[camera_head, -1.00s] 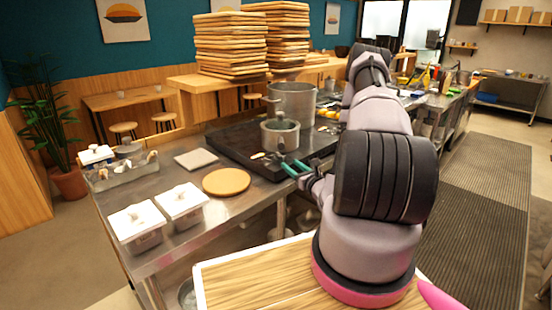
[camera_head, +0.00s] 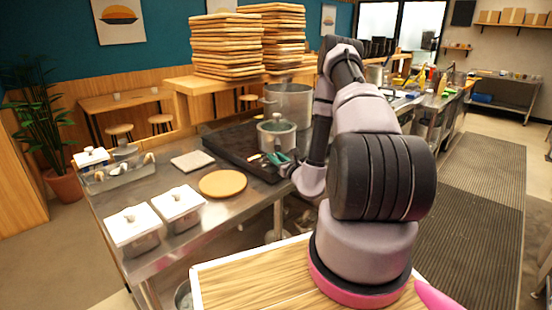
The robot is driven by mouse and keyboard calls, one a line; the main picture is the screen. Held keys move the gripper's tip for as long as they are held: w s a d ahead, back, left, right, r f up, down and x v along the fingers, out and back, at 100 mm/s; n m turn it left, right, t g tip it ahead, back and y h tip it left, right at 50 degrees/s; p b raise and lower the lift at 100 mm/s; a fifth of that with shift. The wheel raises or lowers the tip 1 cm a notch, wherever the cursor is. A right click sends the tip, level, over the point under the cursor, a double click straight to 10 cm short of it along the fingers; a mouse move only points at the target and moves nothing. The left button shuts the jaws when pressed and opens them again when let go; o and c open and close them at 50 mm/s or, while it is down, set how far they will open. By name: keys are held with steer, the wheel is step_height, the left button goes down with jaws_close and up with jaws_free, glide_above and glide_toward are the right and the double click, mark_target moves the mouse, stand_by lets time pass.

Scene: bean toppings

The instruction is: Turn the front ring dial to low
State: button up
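The black stove top (camera_head: 228,146) runs along the counter, and its front edge is partly behind my arm. A lidded grey pot (camera_head: 277,138) stands near its front, with a larger grey pot (camera_head: 289,101) behind it. My gripper (camera_head: 278,159), with teal fingers, is at the front edge of the stove, just below the lidded pot in the picture. The two fingers look apart, with nothing seen between them. The front ring dial cannot be made out; the gripper and arm cover part of the stove's front.
A round wooden board (camera_head: 223,184), a light square plate (camera_head: 192,161) and white-lidded containers (camera_head: 133,228) are on the steel counter (camera_head: 190,238) left of the gripper. Stacked wooden trays (camera_head: 226,46) stand on the ledge behind. A striped floor mat (camera_head: 475,200) lies at right.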

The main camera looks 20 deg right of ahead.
jaws_close()
steer(key=shift+d+n+y, duration=0.1)
steer(key=shift+n+y, duration=0.2)
steer(key=shift+y, duration=0.1)
steer(key=n+g+y, duration=0.1)
steer(key=n+y, duration=0.1)
steer(key=y, duration=0.2)
steer(key=shift+n, duration=0.4)
steer(key=shift+n+g+y, duration=1.9)
steer(key=shift+y, duration=0.7)
steer(key=o, duration=0.5)
jaws_free()
steer(key=shift+o, duration=0.2)
